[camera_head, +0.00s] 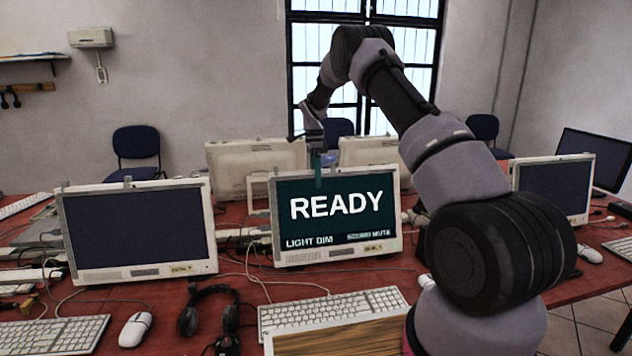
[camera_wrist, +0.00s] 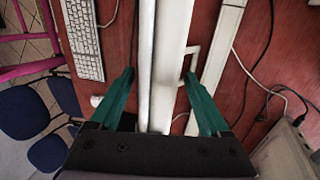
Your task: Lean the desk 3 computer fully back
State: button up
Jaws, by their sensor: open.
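A white computer with a dark teal screen reading READY (camera_head: 335,212) stands upright in the middle of the red table. The small label under its screen is too small to read surely, so I cannot confirm its desk number. My gripper (camera_head: 318,170) points down at its top edge, with a teal finger in front of the screen. In the wrist view my gripper (camera_wrist: 159,75) is open, with the computer's white top edge (camera_wrist: 168,65) between the fingers. One finger is on the keyboard side and one behind; contact cannot be told.
Other white computers stand to the left (camera_head: 140,230) and right (camera_head: 553,190), with more backs behind. A keyboard (camera_head: 330,312), mouse (camera_head: 136,329) and headset (camera_head: 212,308) lie in front. Loose cables (camera_head: 262,285) cross the table. My arm covers the right side.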

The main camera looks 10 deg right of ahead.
jog(key=v, duration=0.9)
jog(key=shift+r, duration=0.35)
